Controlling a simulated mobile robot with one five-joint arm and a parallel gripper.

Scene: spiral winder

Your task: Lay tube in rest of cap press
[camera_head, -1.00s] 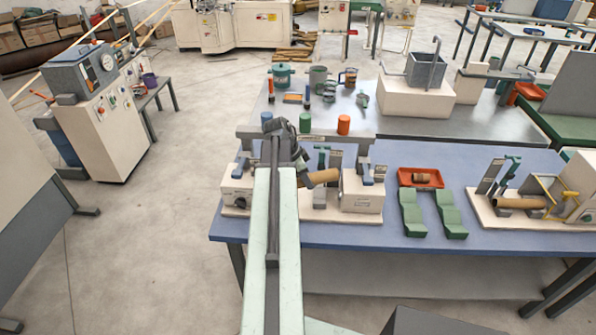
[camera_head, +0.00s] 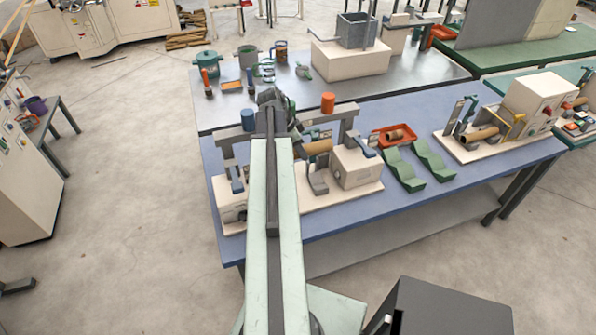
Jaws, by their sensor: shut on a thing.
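My gripper (camera_head: 299,145), at the far end of my pale green arm, is shut on a brown cardboard tube (camera_head: 319,147). The tube sticks out to the right, and my arm hides its left part. It appears above a cream two-block machine on the blue table, which looks like the cap press (camera_head: 357,167). One block stands left of my arm and one right of it. A grey curved rest (camera_head: 318,180) shows between them, just below the tube in the picture. The tube appears apart from the rest. My arm covers the machine's middle.
Two green stepped holders (camera_head: 405,171) and a red tray (camera_head: 378,137) with a short brown piece are right of the press. Farther right, another cream machine (camera_head: 465,152) holds a brown tube. A grey table (camera_head: 218,112) behind carries pots, tools and coloured cylinders.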

